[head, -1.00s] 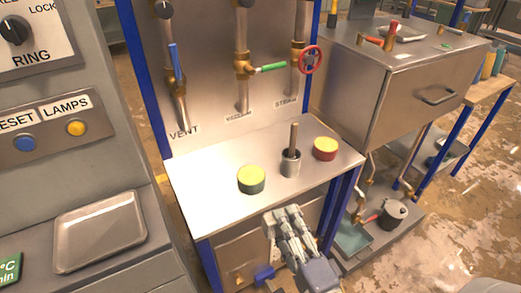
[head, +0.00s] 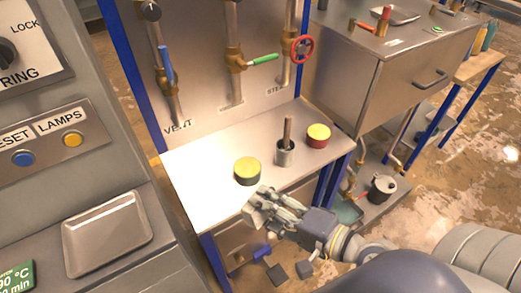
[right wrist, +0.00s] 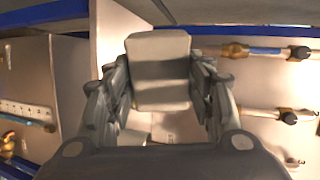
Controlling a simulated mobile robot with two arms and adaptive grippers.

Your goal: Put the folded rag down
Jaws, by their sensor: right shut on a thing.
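My right gripper (head: 262,208) is at the front edge of the steel bench (head: 205,173), in front of the yellow-topped round tin. In the right wrist view the gripper (right wrist: 160,95) is shut on a pale grey-beige folded rag (right wrist: 160,72), a thick block held between the two fingers. In the head view the fingers largely hide the rag, and I cannot tell whether it touches the bench. My left gripper is not in view.
On the bench stand a yellow-topped dark tin (head: 247,171), a metal cup with a rod (head: 285,152) and a yellow-topped red tin (head: 318,136). Valve pipes (head: 234,60) rise behind. The bench's left part is clear. An empty metal tray (head: 107,232) lies at left.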

